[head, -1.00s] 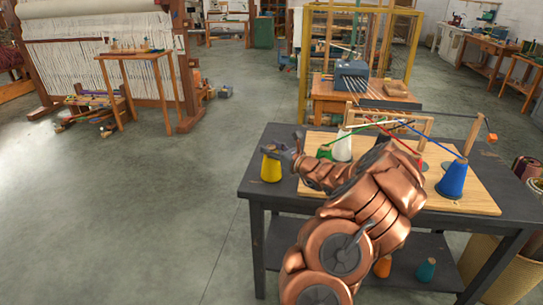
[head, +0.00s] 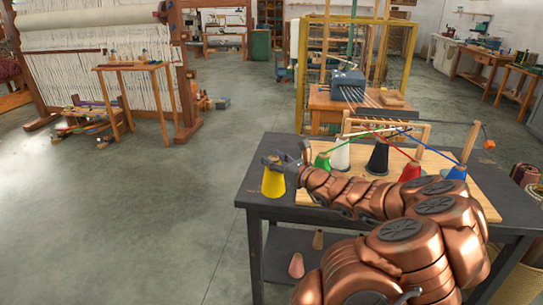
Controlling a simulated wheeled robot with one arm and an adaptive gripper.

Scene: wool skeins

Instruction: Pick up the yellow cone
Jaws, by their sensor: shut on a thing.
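The yellow cone (head: 273,184) is upright at the left end of the dark table (head: 262,150), left of the wooden board. My gripper (head: 275,161) is shut on its top, coming in from the right. The gripper hides the cone's tip. The cone's base appears to be at the tabletop; I cannot tell whether there is a gap beneath it.
On the wooden board (head: 487,206) stand green (head: 322,160), white (head: 340,157), black (head: 378,158), red (head: 411,171) and blue (head: 457,172) cones, with yarn running to a wooden frame. My arm crosses the board's front. Floor to the left is clear.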

